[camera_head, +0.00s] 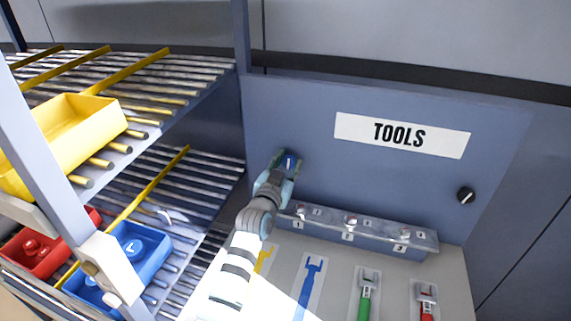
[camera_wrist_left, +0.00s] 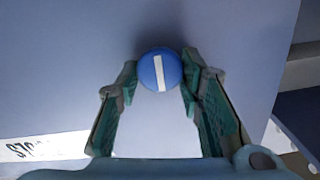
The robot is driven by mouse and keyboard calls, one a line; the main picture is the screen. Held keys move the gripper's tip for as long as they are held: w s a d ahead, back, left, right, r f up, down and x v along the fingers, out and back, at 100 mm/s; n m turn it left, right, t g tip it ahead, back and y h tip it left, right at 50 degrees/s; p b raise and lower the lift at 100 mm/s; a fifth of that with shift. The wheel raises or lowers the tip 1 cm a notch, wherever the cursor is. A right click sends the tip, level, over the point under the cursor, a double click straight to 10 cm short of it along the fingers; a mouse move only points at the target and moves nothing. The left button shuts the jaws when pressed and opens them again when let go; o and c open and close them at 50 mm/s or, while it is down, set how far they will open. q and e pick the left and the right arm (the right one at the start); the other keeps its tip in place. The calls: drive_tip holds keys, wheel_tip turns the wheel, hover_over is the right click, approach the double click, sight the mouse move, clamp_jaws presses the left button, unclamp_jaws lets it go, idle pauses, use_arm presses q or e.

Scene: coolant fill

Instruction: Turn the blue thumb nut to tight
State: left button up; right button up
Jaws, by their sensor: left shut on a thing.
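The blue thumb nut (camera_wrist_left: 160,70) is round with a white line across its face, and it sits on the blue-grey panel in the left wrist view. The line stands nearly upright, slightly tilted, in that view. In the head view the nut (camera_head: 290,162) is a small blue spot with a white mark, partly hidden by the gripper. My left gripper (camera_wrist_left: 160,82) has a finger on each side of the nut and is shut on it. The left gripper (camera_head: 285,168) also shows against the panel in the head view. My right gripper is not in view.
Roller shelves on the left hold yellow (camera_head: 60,140), red and blue bins (camera_head: 150,263).

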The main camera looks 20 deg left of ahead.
use_arm(q)
drive_tip(key=shift+f, duration=0.1)
idle(0.3)
drive_tip(key=o, duration=1.1)
drive_tip(key=shift+o, duration=0.2)
drive_tip(key=s, duration=1.2)
drive_tip(key=shift+a, duration=0.35)
drive_tip(key=shift+w, duration=0.1)
